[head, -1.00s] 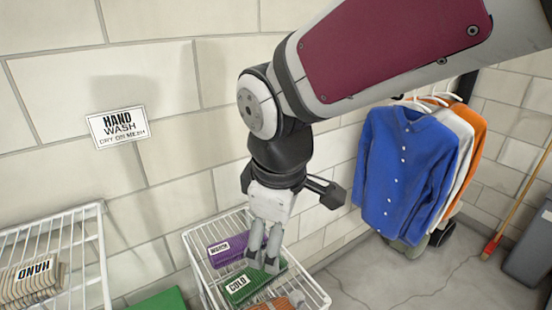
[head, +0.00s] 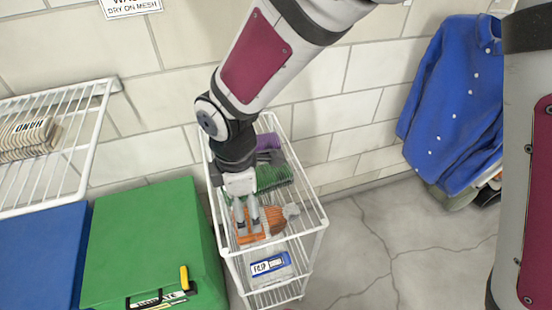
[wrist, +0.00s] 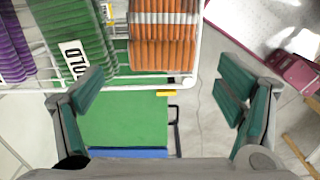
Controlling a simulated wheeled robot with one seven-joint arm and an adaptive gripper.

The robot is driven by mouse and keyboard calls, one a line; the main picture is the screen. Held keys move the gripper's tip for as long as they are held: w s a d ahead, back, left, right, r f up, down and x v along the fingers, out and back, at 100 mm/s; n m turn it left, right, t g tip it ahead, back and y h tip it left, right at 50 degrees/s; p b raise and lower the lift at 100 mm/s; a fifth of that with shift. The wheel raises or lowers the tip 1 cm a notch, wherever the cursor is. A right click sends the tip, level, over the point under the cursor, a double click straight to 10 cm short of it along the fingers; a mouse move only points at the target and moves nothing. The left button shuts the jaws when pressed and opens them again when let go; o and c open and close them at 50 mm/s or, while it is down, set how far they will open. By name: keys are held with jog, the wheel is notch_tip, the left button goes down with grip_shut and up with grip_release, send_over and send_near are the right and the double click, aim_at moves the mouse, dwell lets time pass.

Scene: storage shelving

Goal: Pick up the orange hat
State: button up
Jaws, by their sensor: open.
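The orange hat (head: 272,220) is ribbed, with pale stripes and a grey-white tuft at its right end. It lies on the top of the white wire rack (head: 315,212). In the wrist view the hat (wrist: 165,48) is at top centre, beyond my fingertips, with its upper part cut off. My gripper (head: 248,225) points down over the left part of the hat and hides some of it. In the wrist view my gripper (wrist: 160,92) is open, with nothing between its fingers. I cannot tell how high it is above the hat.
A green knit item (head: 273,178) and a purple one (head: 268,142) lie behind the hat, close beside it. A blue labelled pack (head: 270,265) is on a lower shelf. A green box (head: 150,235) stands left of the rack. Open floor (head: 365,250) is at right.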

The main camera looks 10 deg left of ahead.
aim_at(248, 222)
jog(key=shift+d+f, duration=0.15)
jog(key=shift+f, duration=3.45)
jog(key=c, duration=0.9)
